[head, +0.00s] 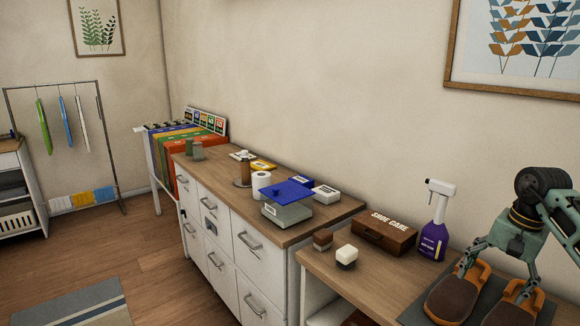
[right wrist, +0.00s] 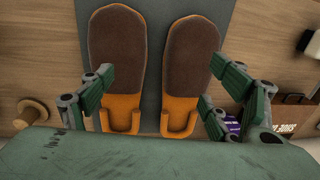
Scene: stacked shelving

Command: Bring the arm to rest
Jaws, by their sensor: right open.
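My right gripper (head: 492,278) is open and empty at the right of the head view, over a pair of brown and orange shoes. In the right wrist view its green fingers (right wrist: 165,92) stand apart on either side of the pair. One shoe (head: 455,297) lies at the left and the other (head: 512,308) at the right, side by side on a dark grey mat (head: 415,312). The wrist view shows both shoes, the left (right wrist: 117,60) and the right (right wrist: 190,60). I cannot tell whether a fingertip touches a shoe. My left gripper is not in view.
A purple spray bottle (head: 434,225) and a brown shoe care box (head: 383,236) stand close left of the gripper. A white drawer cabinet (head: 240,240) holds a scale (head: 287,212). The floor (head: 155,255) at left is mostly clear.

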